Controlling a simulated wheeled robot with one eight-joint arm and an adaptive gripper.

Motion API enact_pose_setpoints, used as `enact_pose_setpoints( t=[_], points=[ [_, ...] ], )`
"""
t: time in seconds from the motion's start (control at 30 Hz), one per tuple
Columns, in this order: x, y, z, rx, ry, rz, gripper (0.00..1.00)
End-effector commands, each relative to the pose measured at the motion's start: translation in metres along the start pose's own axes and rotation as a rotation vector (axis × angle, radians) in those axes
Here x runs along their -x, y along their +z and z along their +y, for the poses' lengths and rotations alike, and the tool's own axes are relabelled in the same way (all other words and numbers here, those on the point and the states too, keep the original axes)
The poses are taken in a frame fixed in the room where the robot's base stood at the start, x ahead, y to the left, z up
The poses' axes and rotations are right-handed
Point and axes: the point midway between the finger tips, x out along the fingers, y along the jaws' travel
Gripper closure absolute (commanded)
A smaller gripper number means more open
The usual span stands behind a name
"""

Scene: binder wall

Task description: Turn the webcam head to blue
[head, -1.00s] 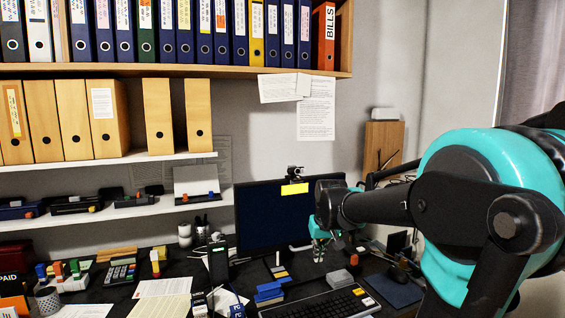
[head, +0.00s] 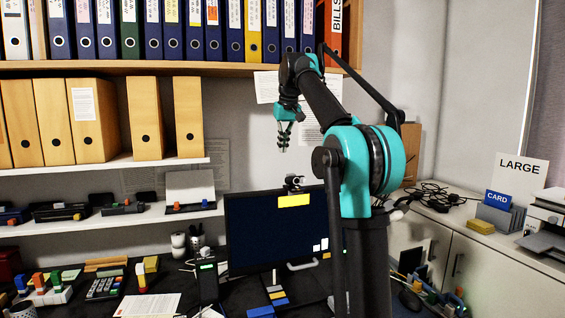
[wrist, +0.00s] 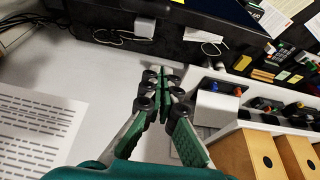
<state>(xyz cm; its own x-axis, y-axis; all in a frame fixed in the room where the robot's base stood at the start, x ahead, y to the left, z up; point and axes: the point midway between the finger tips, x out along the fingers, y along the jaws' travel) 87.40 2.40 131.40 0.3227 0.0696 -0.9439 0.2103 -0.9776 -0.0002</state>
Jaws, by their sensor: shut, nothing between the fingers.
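The small black webcam (head: 293,181) sits on the top edge of the dark monitor (head: 270,235), above a yellow note. Its head is too small to tell exactly which way it faces, and no blue mark shows on it. My gripper (head: 284,149) hangs fingers-down above the webcam, a little to its left in the picture and apart from it. In the wrist view the green and black fingers (wrist: 160,80) are together and empty. I cannot make out the webcam for certain in the wrist view.
A shelf of mostly blue binders (head: 233,35) runs close above my arm. A lower white shelf (head: 150,215) holds staplers and hole punches at left. The desk below is cluttered. A cabinet at right bears a blue CARD sign (head: 498,200).

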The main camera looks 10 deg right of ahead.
Motion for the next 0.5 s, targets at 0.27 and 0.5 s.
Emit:
enact_pose_setpoints(
  t=[0.27,0.5],
  points=[
    [-0.043,0.001,0.000,0.000,0.000,0.000,1.00],
    [-0.091,0.001,0.000,-0.001,0.000,0.000,1.00]
  ],
)
